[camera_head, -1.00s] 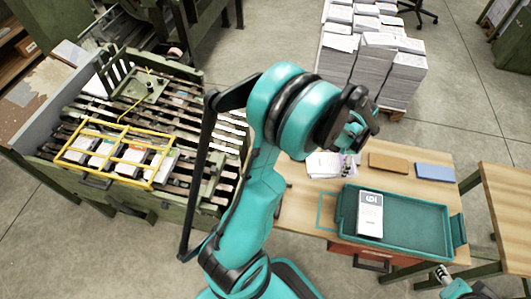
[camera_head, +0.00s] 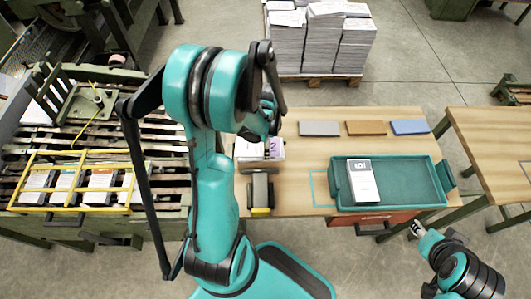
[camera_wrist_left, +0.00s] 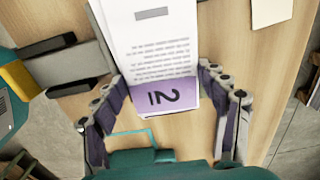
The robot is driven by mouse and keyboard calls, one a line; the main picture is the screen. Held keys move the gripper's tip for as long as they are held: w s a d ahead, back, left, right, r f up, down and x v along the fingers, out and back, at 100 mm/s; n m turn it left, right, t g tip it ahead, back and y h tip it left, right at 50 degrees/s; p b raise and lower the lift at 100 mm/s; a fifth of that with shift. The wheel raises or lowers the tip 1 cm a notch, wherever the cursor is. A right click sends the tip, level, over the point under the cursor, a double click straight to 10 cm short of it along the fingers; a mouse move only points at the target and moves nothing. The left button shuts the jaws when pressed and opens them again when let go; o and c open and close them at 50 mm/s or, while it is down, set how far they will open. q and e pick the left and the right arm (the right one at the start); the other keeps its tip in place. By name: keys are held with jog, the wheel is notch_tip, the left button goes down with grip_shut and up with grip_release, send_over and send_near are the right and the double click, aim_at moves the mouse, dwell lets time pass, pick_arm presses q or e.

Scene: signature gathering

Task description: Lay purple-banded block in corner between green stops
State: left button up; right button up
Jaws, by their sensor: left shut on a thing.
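The white block with a purple end band (camera_wrist_left: 165,97) is between the fingers of my left gripper (camera_wrist_left: 160,112) in the left wrist view. The band carries a dark number. In the head view the purple-banded block (camera_head: 275,148) shows beneath the left gripper (camera_head: 264,125), over the back left of the wooden table. The left gripper is shut on it. My right gripper (camera_head: 418,230) is low at the right, in front of the table and away from the block; its fingers are too small to read.
A teal tray (camera_head: 415,203) holds a white block (camera_head: 361,181). Grey (camera_head: 319,128), brown (camera_head: 366,128) and blue (camera_head: 410,127) pads lie along the table's back. A grey and yellow device (camera_head: 260,190) stands near the left gripper. A green slatted machine (camera_head: 45,220) is at left.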

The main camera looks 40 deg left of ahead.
pick_arm(q)
notch_tip(320, 180, down, 4)
jog(key=shift+a+f+b, duration=0.1)
jog(key=shift+f+b, duration=0.05)
jog(key=shift+b, duration=0.95)
jog(key=shift+s, duration=0.1)
jog(key=o, duration=0.9)
jog(key=shift+f, duration=0.1)
jog(key=o, duration=0.4)
jog(key=shift+o, duration=0.2)
